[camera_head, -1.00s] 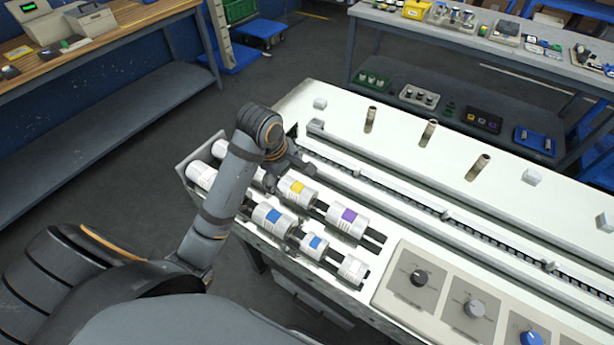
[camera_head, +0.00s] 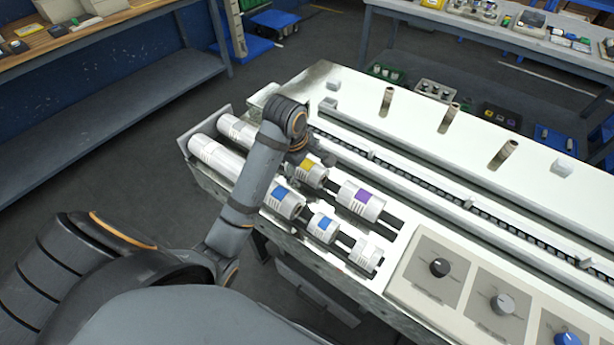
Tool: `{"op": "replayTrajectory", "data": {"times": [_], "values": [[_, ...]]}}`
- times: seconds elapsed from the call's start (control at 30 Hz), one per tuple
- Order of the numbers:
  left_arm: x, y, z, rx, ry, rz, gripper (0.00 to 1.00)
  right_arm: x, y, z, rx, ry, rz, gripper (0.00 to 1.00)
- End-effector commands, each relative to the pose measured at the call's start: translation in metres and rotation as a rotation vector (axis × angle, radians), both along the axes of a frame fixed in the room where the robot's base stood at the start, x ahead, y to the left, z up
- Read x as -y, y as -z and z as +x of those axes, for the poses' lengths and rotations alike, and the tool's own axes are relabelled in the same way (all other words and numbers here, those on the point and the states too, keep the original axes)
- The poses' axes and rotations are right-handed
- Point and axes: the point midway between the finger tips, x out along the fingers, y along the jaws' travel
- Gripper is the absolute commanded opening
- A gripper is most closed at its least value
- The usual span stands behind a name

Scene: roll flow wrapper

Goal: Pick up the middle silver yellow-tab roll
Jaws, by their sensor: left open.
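The silver roll with a yellow tab (camera_head: 314,172) lies in the back row of rolls on the white machine, between a long plain roll and a purple-tab roll (camera_head: 360,201). Its left end is partly hidden by my left arm. My left gripper (camera_head: 298,157) is open, just above and beside that left end, pointing down. The wrist hides most of its fingers, and I cannot tell whether they touch the roll. My right gripper is out of view.
In the front row lie a blue-tab roll (camera_head: 284,201), a smaller blue-tab roll (camera_head: 322,228) and a small plain roll (camera_head: 366,255). Long silver rolls (camera_head: 216,158) lie at the left. Upright posts (camera_head: 449,117) stand behind, and a knob panel (camera_head: 470,290) is at front right.

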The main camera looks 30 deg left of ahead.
Motion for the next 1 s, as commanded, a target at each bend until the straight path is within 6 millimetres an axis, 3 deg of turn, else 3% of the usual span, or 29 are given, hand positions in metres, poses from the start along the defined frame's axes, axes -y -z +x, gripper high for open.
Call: {"op": "replayTrajectory", "data": {"times": [0.23, 0.77, 1.0], "values": [[0.0000, 0.0058, 0.0024, 0.001, 0.001, 0.001, 0.84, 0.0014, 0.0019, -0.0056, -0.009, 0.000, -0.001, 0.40], [-0.0001, 0.0057, 0.0021, 0.001, 0.001, 0.001, 0.13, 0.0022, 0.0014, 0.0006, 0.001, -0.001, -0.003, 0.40], [-0.0001, 0.0047, 0.0024, 0.002, 0.001, 0.001, 0.10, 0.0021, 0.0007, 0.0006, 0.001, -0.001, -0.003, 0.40]]}}
